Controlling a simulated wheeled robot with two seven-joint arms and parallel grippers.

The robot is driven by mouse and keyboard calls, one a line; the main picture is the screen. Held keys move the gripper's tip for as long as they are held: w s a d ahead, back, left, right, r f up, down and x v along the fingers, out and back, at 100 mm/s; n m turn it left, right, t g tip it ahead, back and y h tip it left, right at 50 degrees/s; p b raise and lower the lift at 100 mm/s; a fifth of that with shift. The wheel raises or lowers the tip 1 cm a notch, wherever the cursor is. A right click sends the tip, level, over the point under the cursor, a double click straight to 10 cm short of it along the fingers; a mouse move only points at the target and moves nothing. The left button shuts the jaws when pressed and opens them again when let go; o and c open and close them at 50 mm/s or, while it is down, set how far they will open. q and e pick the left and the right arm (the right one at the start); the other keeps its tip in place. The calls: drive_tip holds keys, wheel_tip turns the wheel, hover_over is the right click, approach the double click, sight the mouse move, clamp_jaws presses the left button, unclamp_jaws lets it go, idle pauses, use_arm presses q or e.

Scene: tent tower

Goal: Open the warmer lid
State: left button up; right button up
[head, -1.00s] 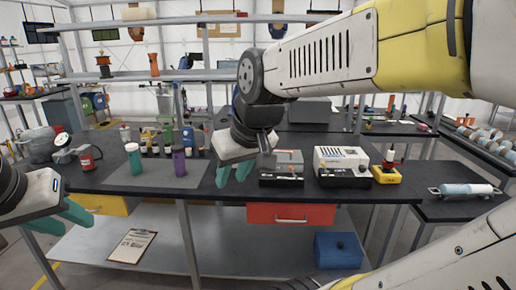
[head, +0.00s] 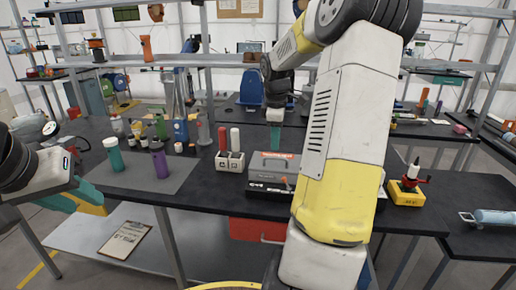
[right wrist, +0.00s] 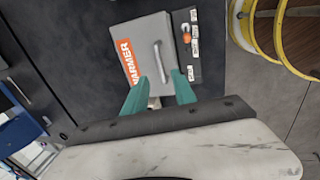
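The warmer (head: 272,165) is a grey box with an orange label, a front control panel and a lid. The lid looks closed. Its bar handle (right wrist: 159,62) shows in the right wrist view, beyond my fingertips. My right gripper (head: 275,136) is over the warmer's back edge in the head view. In the right wrist view its teal fingers (right wrist: 157,92) are apart, with nothing gripped, and overlap one edge of the warmer. I cannot tell whether they touch it. My left gripper (head: 72,197) is open and empty at the table's front left edge.
A white rack with red and white tubes (head: 230,160) stands just left of the warmer. A purple bottle (head: 159,160) and a teal-and-white bottle (head: 113,154) stand further left. A yellow-based device (head: 406,191) is at right. My right arm hides the table between.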

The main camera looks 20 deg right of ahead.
sight(275, 158)
drive_tip(key=f, duration=0.4)
drive_tip(key=w+f, duration=0.1)
drive_tip(key=f, duration=0.1)
drive_tip(key=shift+d, duration=0.3)
drive_tip(key=shift+c, duration=0.3)
clamp_jaws()
idle(0.8)
